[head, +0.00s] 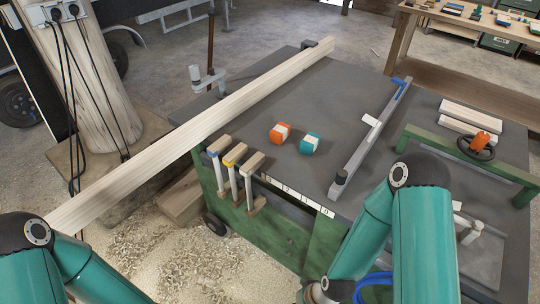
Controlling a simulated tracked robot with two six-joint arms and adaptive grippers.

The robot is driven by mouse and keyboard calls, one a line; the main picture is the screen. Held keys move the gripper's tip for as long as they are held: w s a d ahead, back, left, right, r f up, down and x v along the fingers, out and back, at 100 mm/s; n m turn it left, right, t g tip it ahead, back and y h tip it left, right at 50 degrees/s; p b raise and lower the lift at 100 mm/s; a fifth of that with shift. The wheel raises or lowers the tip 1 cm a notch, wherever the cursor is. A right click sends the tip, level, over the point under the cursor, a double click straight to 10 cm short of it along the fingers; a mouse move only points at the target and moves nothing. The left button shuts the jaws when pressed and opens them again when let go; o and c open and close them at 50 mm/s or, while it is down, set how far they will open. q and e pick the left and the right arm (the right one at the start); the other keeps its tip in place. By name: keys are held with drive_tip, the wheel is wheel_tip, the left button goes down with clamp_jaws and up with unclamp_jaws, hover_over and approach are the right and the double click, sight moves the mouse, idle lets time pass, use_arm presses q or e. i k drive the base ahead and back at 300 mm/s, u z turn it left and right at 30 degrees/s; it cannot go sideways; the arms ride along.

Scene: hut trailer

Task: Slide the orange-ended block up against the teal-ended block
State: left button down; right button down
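The orange-ended block (276,134) lies on the dark grey table top (345,95), with a pale wooden middle and orange ends. The teal-ended block (309,145) lies just to its right and slightly nearer, with a pale wooden part and teal ends. A narrow strip of grey table shows between the two blocks, so they look close but apart. Neither gripper is in view. Only links of my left arm at the bottom left and of my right arm at the bottom right show, both away from the blocks.
A long pale beam (215,118) runs diagonally left of the blocks. A grey metal fence (368,140) stands to their right. Several clamps with wooden handles (236,154) stand at the near edge. A handwheel (476,148) is farther right. The table behind the blocks is clear.

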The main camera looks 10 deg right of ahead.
sight(278, 134)
drive_tip(key=u, duration=0.1)
drive_tip(key=k, duration=0.45)
drive_tip(key=u, duration=0.6)
drive_tip(key=i, duration=1.35)
drive_tip(key=z, duration=1.1)
drive_tip(key=k, duration=0.55)
drive_tip(key=z, duration=0.15)
drive_tip(key=i, duration=0.6)
drive_tip(key=u, duration=0.05)
